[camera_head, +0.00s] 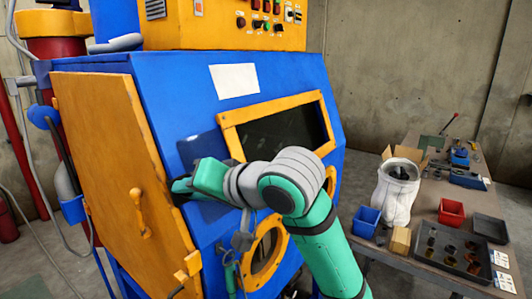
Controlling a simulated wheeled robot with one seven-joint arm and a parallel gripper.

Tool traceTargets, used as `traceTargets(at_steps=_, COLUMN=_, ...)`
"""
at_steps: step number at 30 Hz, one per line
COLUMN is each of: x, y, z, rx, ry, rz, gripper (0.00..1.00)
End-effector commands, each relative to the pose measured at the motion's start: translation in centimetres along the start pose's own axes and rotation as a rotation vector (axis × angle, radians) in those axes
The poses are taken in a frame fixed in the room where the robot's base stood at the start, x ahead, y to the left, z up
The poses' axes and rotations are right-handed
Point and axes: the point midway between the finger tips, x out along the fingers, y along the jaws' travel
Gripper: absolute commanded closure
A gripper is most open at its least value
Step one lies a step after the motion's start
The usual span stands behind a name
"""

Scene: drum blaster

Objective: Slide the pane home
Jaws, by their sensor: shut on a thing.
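The blaster's yellow window frame (227,136) sits on the sloping blue front, with dark glass (285,133) showing inside it. A dark, glossy pane (203,146) sticks out to the left of this frame, against the blue front. My green and grey arm reaches in from the lower right. My gripper (180,187) is at the pane's lower left, shut on what appears to be the pane's edge. The arm and gripper hide the lower part of the pane and the frame's lower left corner, so the exact contact is hidden.
A yellow side door (120,175) with a handle stands at the left. A yellow ringed port (265,250) lies below the window, partly behind my arm. A white label (234,80) is above the window.

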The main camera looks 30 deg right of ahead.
Motion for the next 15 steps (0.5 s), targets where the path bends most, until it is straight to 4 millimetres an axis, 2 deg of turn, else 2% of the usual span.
traceTargets(at_steps=15, x=-0.1, y=1.6, z=-1.7, rx=0.005, ry=0.001, rz=-0.001, gripper=1.00)
